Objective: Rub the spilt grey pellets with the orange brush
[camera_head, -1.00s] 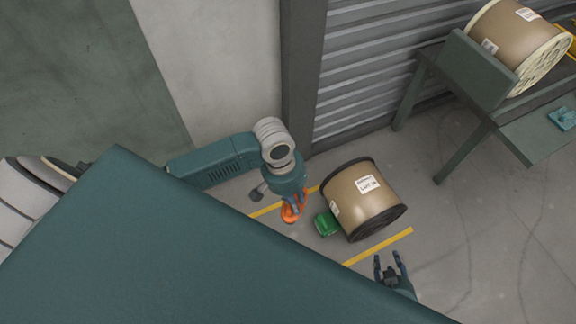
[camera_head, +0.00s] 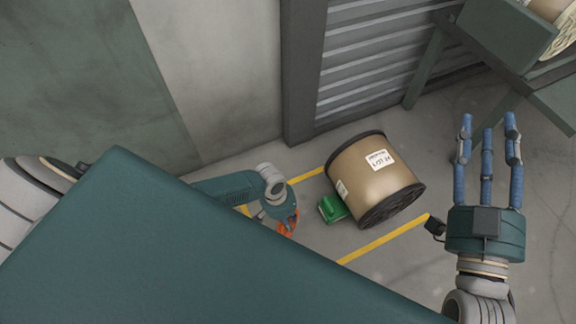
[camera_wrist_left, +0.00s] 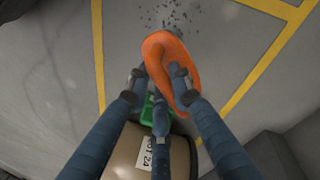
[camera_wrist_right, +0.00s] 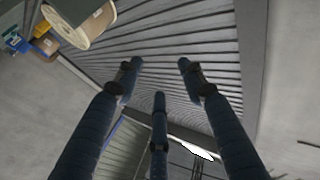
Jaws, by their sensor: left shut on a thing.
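The orange brush (camera_wrist_left: 168,62) is in the left wrist view, held between the fingers of my left gripper (camera_wrist_left: 165,85). In the head view the brush (camera_head: 286,226) shows only in part, past the edge of my own teal body. Spilt grey pellets (camera_wrist_left: 170,15) lie scattered on the floor beyond the brush in the left wrist view. Whether the brush touches the floor I cannot tell. My right gripper (camera_head: 488,125) is raised at the right of the head view, its three fingers spread, open and empty. It also shows open in the right wrist view (camera_wrist_right: 158,85).
A brown cable spool (camera_head: 375,172) lies on the floor with a green object (camera_head: 332,208) against its left side. Yellow lines (camera_head: 385,240) mark the floor. A dark green stand (camera_head: 505,40) with another spool is at upper right. A shutter (camera_head: 385,60) closes the back.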

